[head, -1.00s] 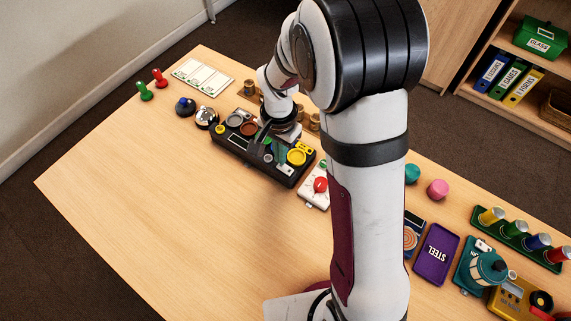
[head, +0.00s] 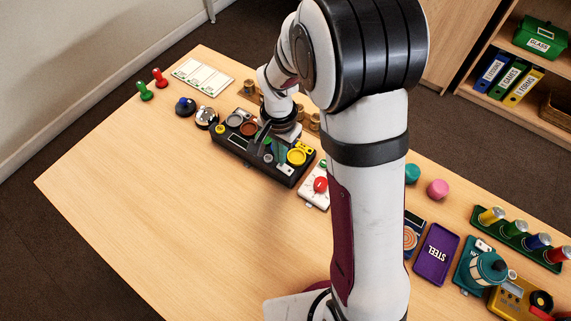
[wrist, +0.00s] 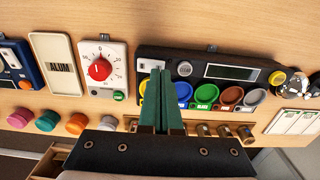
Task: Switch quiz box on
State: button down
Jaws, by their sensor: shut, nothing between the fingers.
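The quiz box is a long black box with a display, a row of round coloured buttons and a small yellow button; it shows in the head view (head: 228,145) and the wrist view (wrist: 196,60). A pale switch panel (wrist: 147,65) sits at its left end in the wrist view. My gripper (wrist: 160,72) is shut and empty, its green fingers pointing at the box close to that panel and partly covering it and the nearby buttons. In the head view my gripper (head: 268,142) is over the box. I cannot tell whether the fingertips touch it or how the switch is set.
A white box with a red dial (wrist: 99,69) stands beside the quiz box. A silver bell-like dome (head: 206,117) is at its other end. Several wooden cups (wrist: 203,131) stand behind it. The table's front left (head: 170,220) is clear.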

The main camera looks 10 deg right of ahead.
jog(key=shift+f, duration=0.95)
dwell(0.7)
jog(key=shift+r, duration=3.55)
jog(key=s+r+n+y, duration=0.1)
jog(key=s+r, duration=0.3)
jog(key=s, duration=0.7)
jog(key=s+r+n, duration=0.2)
jog(key=s+r, duration=0.2)
jog(key=s, duration=0.8)
jog(key=shift+d+y, duration=0.25)
jog(key=shift+y, duration=0.15)
